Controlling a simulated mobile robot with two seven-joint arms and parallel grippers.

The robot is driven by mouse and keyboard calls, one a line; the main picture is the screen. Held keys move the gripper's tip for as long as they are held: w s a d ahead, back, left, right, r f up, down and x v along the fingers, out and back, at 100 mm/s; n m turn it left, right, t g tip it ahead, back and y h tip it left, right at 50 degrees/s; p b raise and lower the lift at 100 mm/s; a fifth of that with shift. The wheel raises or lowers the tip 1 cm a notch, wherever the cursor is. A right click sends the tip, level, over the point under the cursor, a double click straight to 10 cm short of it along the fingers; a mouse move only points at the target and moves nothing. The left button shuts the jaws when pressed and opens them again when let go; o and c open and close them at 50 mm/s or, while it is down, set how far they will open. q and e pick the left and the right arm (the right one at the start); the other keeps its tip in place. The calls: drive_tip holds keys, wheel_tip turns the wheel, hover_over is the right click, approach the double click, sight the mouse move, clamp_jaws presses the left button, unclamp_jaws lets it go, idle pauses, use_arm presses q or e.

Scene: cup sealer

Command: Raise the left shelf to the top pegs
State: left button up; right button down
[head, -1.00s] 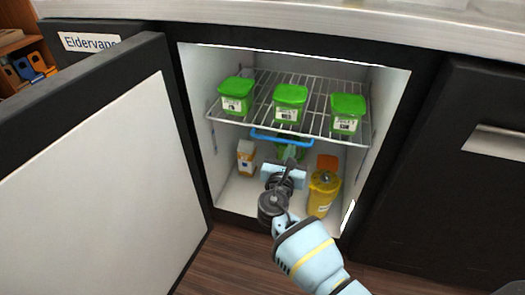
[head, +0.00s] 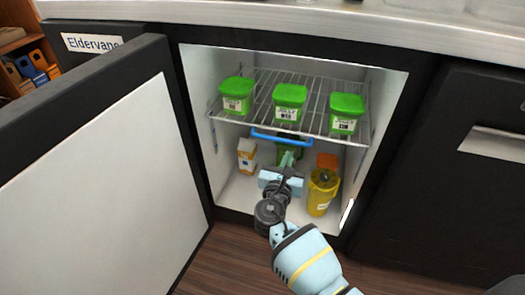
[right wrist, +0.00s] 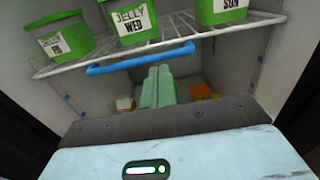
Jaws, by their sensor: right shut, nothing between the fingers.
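A wire shelf (head: 265,118) spans the inside of the open cabinet and carries three green-lidded tubs: left (head: 237,95), middle (head: 289,102) and right (head: 346,113). A blue bar (head: 283,138) runs along the middle of its front edge. My right gripper (head: 288,157) is shut and empty, just below the blue bar. In the right wrist view, its shut fingers (right wrist: 158,86) point inward under the shelf (right wrist: 215,31) and the blue bar (right wrist: 140,58); I cannot tell whether they touch it. My left gripper is not in view.
A white and orange carton (head: 247,155) and a yellow container (head: 321,194) stand on the cabinet floor, either side of my right gripper. A green thing stands behind it. The open door (head: 90,180) fills the left. A counter (head: 300,22) runs above.

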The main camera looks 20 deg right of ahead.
drive_tip(key=s+a+f+p, duration=0.1)
drive_tip(key=s+a+f, duration=0.1)
drive_tip(key=s, duration=0.3)
drive_tip(key=shift+a, duration=0.7)
